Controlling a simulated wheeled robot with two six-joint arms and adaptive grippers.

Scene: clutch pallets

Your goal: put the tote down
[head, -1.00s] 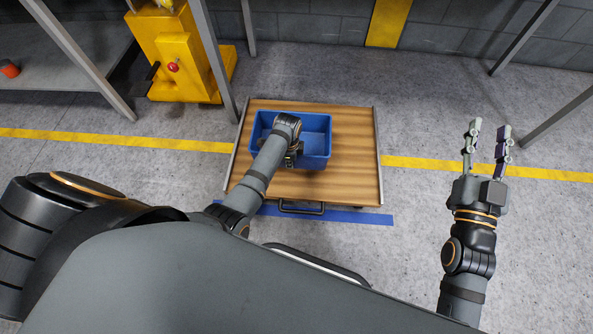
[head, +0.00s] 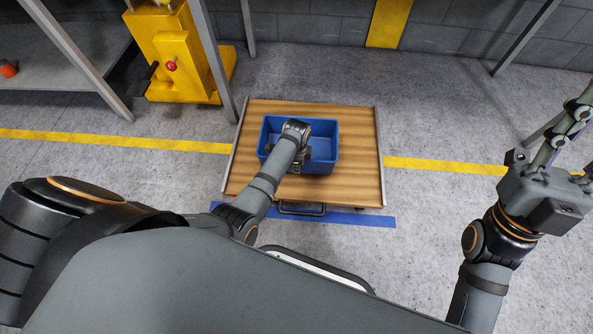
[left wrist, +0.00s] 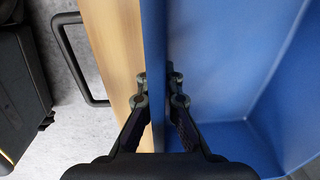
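The blue tote (head: 324,150) is over the wooden deck of a low cart (head: 358,125) in the head view, level as far as I can see. I cannot tell whether its base touches the deck. My left gripper (head: 300,162) is at the tote's near wall, its fingertips hidden in the head view. In the left wrist view my left gripper (left wrist: 160,92) has one finger on each side of the wall of the tote (left wrist: 220,50), shut on it. My right gripper (head: 580,130) is raised at the right edge, empty, its fingers apart and partly cut off by the frame.
The cart has a dark handle (head: 300,209) at its near side, by a blue floor strip (head: 360,219). A yellow machine (head: 180,55) with a red knob and a grey table (head: 60,70) stand at upper left. The floor right of the cart is clear.

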